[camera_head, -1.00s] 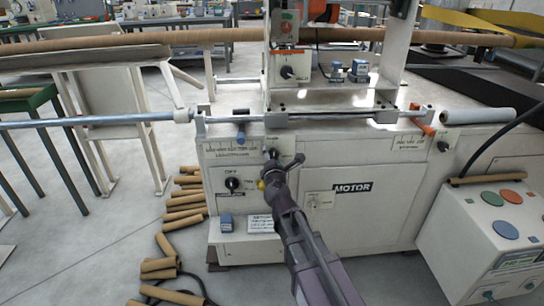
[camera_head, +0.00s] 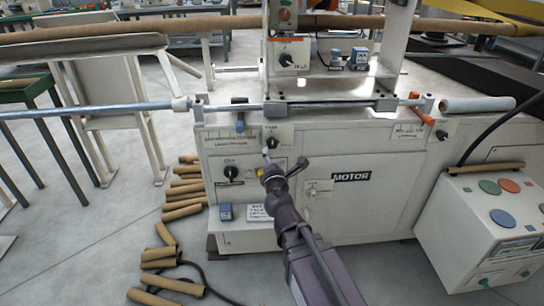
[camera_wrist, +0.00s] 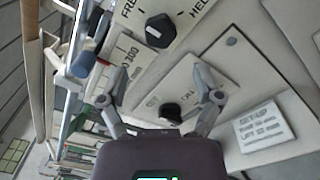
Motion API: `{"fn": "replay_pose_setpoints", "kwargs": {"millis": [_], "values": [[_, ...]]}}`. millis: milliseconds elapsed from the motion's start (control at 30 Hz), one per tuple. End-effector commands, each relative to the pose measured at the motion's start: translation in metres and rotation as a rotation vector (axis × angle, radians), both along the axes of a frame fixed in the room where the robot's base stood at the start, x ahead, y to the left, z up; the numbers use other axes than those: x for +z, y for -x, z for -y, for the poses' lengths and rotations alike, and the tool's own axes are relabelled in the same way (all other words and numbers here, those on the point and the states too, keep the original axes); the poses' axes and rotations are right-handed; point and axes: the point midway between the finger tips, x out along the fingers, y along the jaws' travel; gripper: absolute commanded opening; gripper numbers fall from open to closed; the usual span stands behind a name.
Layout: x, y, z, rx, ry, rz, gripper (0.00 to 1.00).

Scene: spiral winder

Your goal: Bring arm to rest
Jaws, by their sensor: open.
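My gripper (camera_head: 268,160) is in front of the winder's cream front panel in the head view, with my dark arm reaching up to it from the bottom. In the wrist view my gripper (camera_wrist: 160,85) shows two grey fingers spread apart with nothing between the tips. An upper black knob (camera_head: 271,143) is just above the gripper; it also shows in the wrist view (camera_wrist: 160,30). A lower black knob (camera_head: 232,173) is to the left; a black knob by an "ON" label (camera_wrist: 170,112) shows between the fingers in the wrist view. The fingers appear to touch neither.
The winder cabinet (camera_head: 350,215) carries a grey shaft (camera_head: 330,106) along its front top edge. A control box (camera_head: 480,225) with coloured buttons stands at right. Several cardboard tubes (camera_head: 185,190) and a dark cable lie on the floor at left. A white roll (camera_head: 478,104) lies on top.

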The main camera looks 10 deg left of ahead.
Motion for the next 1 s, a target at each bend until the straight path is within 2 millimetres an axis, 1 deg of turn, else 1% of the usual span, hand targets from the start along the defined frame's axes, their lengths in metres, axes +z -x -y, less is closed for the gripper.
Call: {"fn": "replay_pose_setpoints", "kwargs": {"millis": [267, 367, 467, 567, 667, 700, 767, 800, 900, 1000], "values": [[0.000, -0.001, 0.001, -0.003, -0.004, -0.002, 0.83], [-0.001, -0.003, 0.008, -0.026, -0.029, -0.013, 0.83], [-0.004, -0.008, 0.025, -0.079, -0.086, -0.038, 0.83], [-0.009, -0.014, 0.051, -0.166, -0.179, -0.080, 0.83], [-0.020, -0.019, 0.087, -0.284, -0.305, -0.136, 0.83], [-0.025, -0.020, 0.103, -0.339, -0.363, -0.163, 0.83], [-0.035, -0.020, 0.127, -0.425, -0.453, -0.204, 0.83], [-0.042, -0.019, 0.143, -0.485, -0.514, -0.233, 0.83], [-0.062, -0.014, 0.180, -0.635, -0.665, -0.306, 0.83], [-0.083, -0.003, 0.212, -0.785, -0.811, -0.381, 0.83]]}}
